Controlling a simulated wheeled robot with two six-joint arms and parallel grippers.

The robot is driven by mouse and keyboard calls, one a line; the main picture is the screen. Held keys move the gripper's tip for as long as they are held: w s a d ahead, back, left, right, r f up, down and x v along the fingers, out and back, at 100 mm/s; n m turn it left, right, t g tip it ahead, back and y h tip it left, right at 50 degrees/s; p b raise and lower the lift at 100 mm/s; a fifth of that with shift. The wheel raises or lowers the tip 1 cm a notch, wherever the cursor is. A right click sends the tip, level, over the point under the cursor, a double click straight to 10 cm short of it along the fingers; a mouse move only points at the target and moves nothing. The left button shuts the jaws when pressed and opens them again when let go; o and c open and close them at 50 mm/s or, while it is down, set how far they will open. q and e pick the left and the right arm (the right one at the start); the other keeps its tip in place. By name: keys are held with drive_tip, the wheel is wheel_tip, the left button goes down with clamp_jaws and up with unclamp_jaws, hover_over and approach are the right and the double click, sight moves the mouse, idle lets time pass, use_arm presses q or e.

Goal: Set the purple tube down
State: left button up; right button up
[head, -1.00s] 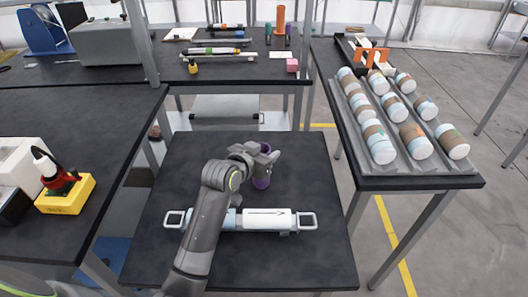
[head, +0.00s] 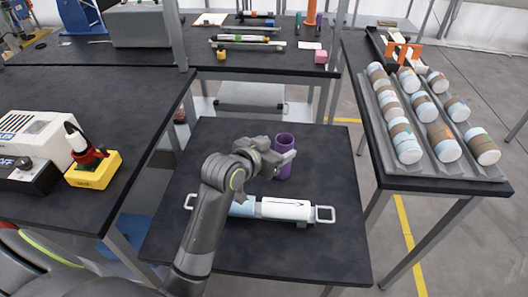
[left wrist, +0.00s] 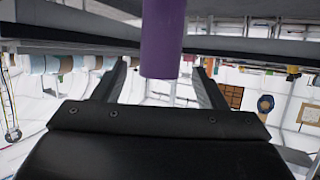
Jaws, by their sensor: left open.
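The purple tube (head: 284,142) stands upright on the small dark table (head: 325,250). My left gripper (head: 281,160) is open at the tube's near side, and its fingers partly cover the tube in the head view. In the left wrist view the tube (left wrist: 162,40) shows at top centre, between the lines of the two spread fingers (left wrist: 162,84). I cannot tell whether a finger touches it. My right gripper is not in view.
A white and light blue cylinder with end handles (head: 286,208) lies on the same table, partly behind my left arm. A rack of several banded jars (head: 448,168) is at the right. A yellow-based device (head: 93,171) is on the left bench.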

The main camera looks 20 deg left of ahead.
use_arm(q)
drive_tip(key=shift+v, duration=2.7)
